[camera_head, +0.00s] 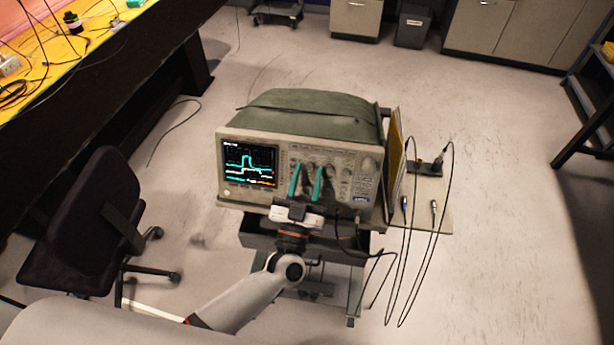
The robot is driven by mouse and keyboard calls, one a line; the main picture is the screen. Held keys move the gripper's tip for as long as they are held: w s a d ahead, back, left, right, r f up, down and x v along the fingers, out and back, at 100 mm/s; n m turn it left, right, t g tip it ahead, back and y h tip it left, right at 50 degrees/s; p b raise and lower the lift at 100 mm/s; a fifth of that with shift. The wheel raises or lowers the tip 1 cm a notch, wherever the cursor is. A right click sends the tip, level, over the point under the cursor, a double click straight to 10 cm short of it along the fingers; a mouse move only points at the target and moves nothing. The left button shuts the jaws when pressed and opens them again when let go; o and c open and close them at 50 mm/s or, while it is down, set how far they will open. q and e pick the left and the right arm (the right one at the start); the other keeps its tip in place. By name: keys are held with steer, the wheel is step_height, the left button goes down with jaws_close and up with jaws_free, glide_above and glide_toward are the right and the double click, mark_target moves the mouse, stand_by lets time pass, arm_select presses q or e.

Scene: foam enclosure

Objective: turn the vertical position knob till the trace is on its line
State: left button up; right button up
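The oscilloscope (236,193) stands on a cart, with its lit screen (250,164) on the left of its front panel. The screen shows a cyan trace with a raised step, a white trace below it and some yellow marks. Knobs (346,174) sit on the right half of the panel. My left gripper (308,169) is in front of the middle of the panel, its two teal fingers apart and pointing at the controls. The fingers hide part of the panel; I cannot tell whether a knob lies between them. My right gripper is out of view.
Cables hang from a side shelf (430,205) on the right. A dark chair (85,225) stands at the left, below a yellow-topped bench (60,60). The floor to the right is clear.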

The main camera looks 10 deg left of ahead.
arm_select(q)
steer(key=shift+s+f, duration=0.3)
steer(key=shift+s, duration=0.1)
steer(key=b+v, duration=0.3)
steer(key=v, duration=0.8)
steer(key=shift+r+b, duration=0.15)
steer(key=shift+b, duration=0.25)
steer(key=shift+s, duration=0.1)
